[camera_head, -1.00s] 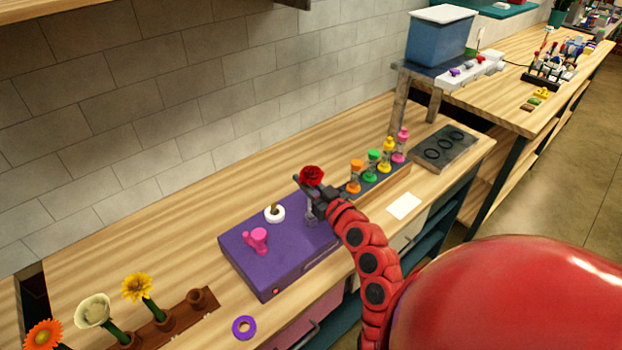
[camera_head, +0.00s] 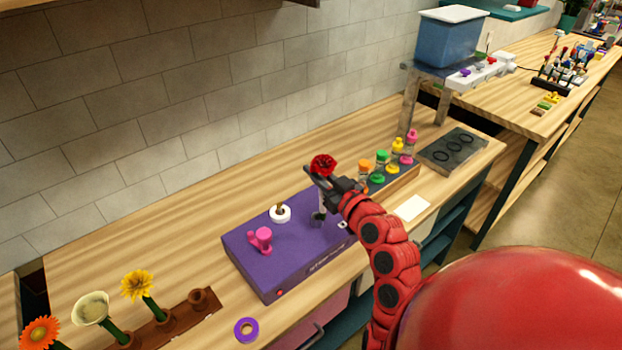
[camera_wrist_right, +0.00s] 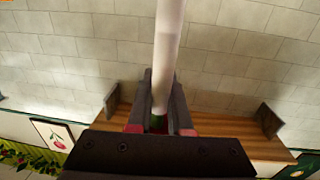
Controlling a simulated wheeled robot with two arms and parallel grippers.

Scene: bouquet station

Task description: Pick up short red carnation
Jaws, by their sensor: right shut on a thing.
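The red carnation (camera_head: 322,165) shows its bloom in the head view, at the tips of my right gripper (camera_head: 322,178), above the far right part of the purple box. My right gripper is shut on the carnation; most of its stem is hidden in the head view. In the right wrist view a pale, blurred upright shaft (camera_wrist_right: 167,50) runs between the close-set fingers (camera_wrist_right: 160,105), with a bit of green low between them. My left gripper is not in view.
The purple box (camera_head: 262,267) bears a pink piece (camera_head: 261,239) and a white ring (camera_head: 280,214). A brown rack (camera_head: 180,325) holds several flowers at front left. Coloured bottles (camera_head: 381,160) stand right of the gripper. A purple ring (camera_head: 246,330) lies in front.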

